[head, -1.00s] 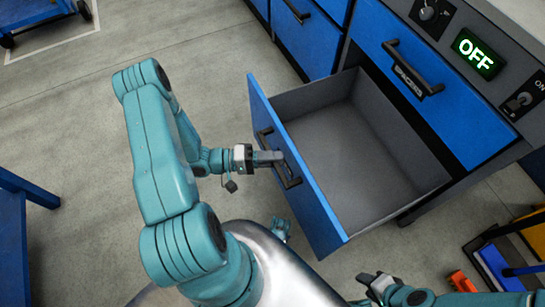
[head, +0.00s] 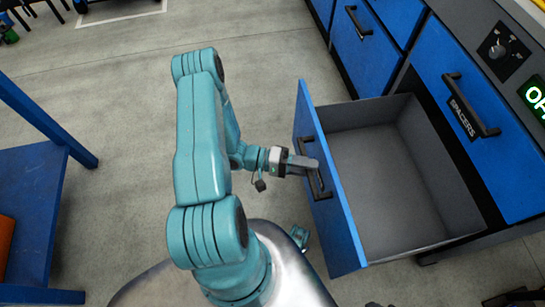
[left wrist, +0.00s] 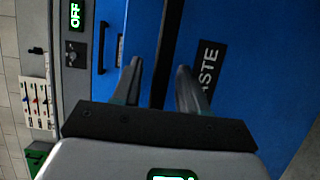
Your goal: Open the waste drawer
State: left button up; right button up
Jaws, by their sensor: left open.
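The waste drawer (head: 333,200) stands pulled out below the spacers drawer, with its grey inside (head: 385,180) bare and empty in the head view. My left gripper (head: 303,163) is at the black handle (head: 318,184) on its blue front. In the left wrist view the fingers of my left gripper (left wrist: 160,85) are open, with the dark handle bar (left wrist: 170,40) between them. Whether they touch it cannot be told. The label (left wrist: 206,70) shows "ASTE", partly hidden by a finger.
The shut spacers drawer (head: 470,135) is above right, and more blue drawers (head: 365,50) are at the back. A blue table (head: 35,175) stands at the left. The floor (head: 130,130) between it and my left arm is clear.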

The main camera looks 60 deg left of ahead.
pick_arm(q)
jog(key=p+v, duration=0.2)
jog(key=v, duration=1.4)
